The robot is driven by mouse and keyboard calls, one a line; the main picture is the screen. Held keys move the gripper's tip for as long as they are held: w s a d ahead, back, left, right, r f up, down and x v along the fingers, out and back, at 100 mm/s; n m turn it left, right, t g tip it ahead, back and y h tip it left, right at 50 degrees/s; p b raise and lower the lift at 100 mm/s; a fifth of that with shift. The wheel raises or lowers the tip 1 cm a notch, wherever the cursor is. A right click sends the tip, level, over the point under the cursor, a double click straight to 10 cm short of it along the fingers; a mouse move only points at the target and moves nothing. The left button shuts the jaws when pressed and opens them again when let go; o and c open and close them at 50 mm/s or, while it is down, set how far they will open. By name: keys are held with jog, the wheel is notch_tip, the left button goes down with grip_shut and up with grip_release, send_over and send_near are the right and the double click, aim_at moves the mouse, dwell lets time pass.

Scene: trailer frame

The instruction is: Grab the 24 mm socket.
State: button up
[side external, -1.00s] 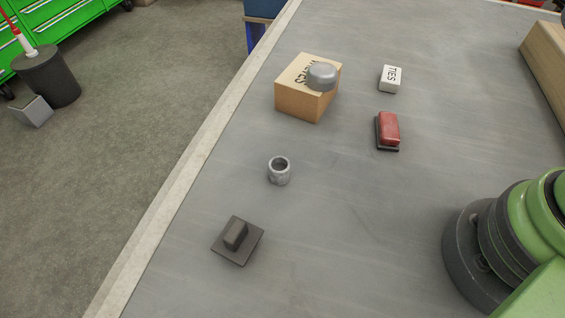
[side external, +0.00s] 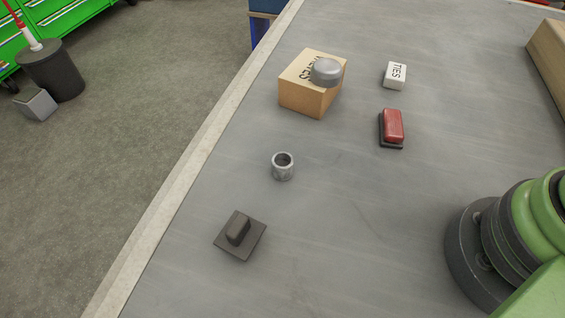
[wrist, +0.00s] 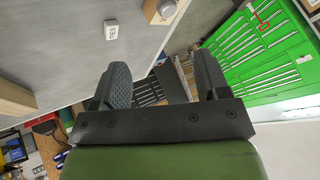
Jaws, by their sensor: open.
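The socket, a short grey metal ring (side external: 283,167), stands upright with its open end up on the grey table, in the middle of the side external view. It is not visible in the wrist view. My gripper (wrist: 160,65) shows only in the wrist view, with its two dark fingers apart and nothing between them. It faces past the table edge, toward the floor and green cabinets. The socket is away from the fingers.
A cardboard box (side external: 302,95) with a grey rounded piece (side external: 327,72) on top stands behind the socket. A dark block on a square plate (side external: 239,234) lies in front. A red block (side external: 393,124) and white TIES box (side external: 395,75) are right. Table around the socket is clear.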

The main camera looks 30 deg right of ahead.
jog(key=w+a+f+n+g, duration=0.1)
jog(key=w+a+f+g, duration=0.15)
jog(key=w+a, duration=0.35)
jog(key=w+a+f+n+g, duration=0.1)
jog(key=w+a+f+g, duration=0.15)
jog(key=w, duration=0.55)
jog(key=a+f, duration=0.3)
jog(key=f, duration=0.2)
jog(key=w+a+f+g+h, duration=0.1)
jog(key=a+f, duration=0.3)
jog(key=f, duration=0.1)
jog(key=w+a+f+n+g, duration=0.1)
jog(key=a+f, duration=0.2)
jog(key=f, duration=0.2)
jog(key=shift+w+a+f+h, duration=0.1)
jog(key=shift+w+a+h, duration=0.15)
jog(key=shift+h, duration=0.15)
send_over(282, 160)
notch_tip(282, 160, down, 5)
jog(key=shift+w+r, duration=0.15)
jog(key=shift+r, duration=0.05)
jog(key=shift+f, duration=3)
jog(key=c, duration=1.1)
jog(key=shift+o, duration=0.2)
